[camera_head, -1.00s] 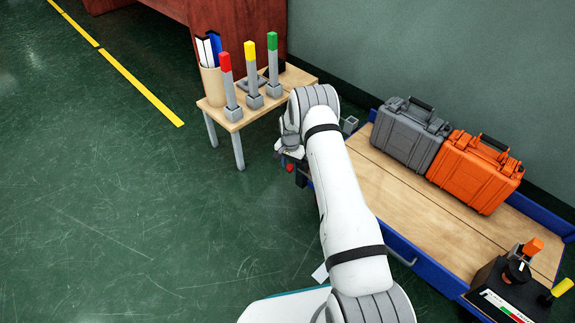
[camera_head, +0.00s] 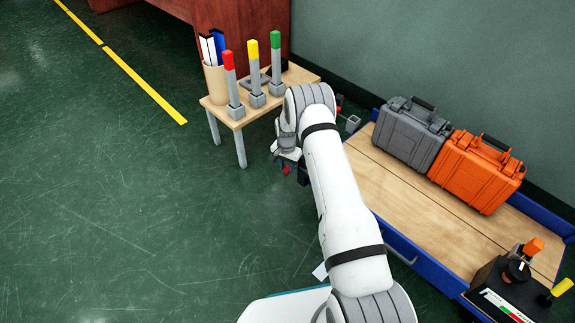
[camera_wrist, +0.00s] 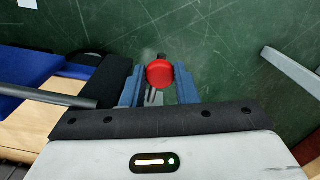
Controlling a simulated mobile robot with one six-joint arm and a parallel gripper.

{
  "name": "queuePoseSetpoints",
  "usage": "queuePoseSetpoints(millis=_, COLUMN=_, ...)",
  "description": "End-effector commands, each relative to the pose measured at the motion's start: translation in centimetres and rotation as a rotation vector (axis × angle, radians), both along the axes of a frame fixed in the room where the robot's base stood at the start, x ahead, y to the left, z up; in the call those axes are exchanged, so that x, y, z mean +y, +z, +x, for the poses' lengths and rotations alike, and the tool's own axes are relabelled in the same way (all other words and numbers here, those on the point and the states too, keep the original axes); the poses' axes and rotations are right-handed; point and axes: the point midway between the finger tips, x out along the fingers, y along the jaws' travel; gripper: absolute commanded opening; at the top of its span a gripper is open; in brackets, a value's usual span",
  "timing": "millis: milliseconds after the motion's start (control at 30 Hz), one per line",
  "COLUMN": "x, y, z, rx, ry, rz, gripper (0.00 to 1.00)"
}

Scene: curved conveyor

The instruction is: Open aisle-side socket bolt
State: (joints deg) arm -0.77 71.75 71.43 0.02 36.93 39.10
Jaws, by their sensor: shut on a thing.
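A red round knob (camera_wrist: 160,74), which looks like the head of the socket bolt, sits between the two blue fingers of my gripper (camera_wrist: 159,88) in the wrist view. The fingers are closed around it. In the head view my gripper (camera_head: 287,164) is beside the near left end of the blue cart (camera_head: 402,247), with a small red spot at the fingers. My arm hides most of the socket and the cart corner there. Another small red part (camera_head: 339,101) and a grey square socket (camera_head: 352,123) show just right of my wrist.
A small wooden table (camera_head: 245,118) with red, yellow and green posts and a cup of binders stands behind my gripper. The cart carries a grey case (camera_head: 411,135), an orange case (camera_head: 476,171) and a black control box (camera_head: 508,290). Green floor (camera_head: 130,220) is free at left.

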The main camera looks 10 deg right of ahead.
Motion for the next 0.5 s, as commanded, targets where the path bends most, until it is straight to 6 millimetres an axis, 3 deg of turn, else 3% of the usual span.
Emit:
queuePoseSetpoints(millis=167, x=-0.17, y=0.02, z=0.04, rx=-0.001, ry=-0.002, rz=-0.001, gripper=0.0)
queuePoseSetpoints(millis=200, x=-0.17, y=0.02, z=0.04, rx=-0.001, ry=-0.002, rz=-0.001, gripper=0.29)
queuePoseSetpoints(millis=433, x=-0.11, y=0.03, z=0.06, rx=-0.001, ry=-0.001, rz=0.0, gripper=0.48)
queuePoseSetpoints(millis=500, x=-0.11, y=0.03, z=0.07, rx=-0.001, ry=-0.001, rz=0.0, gripper=0.49)
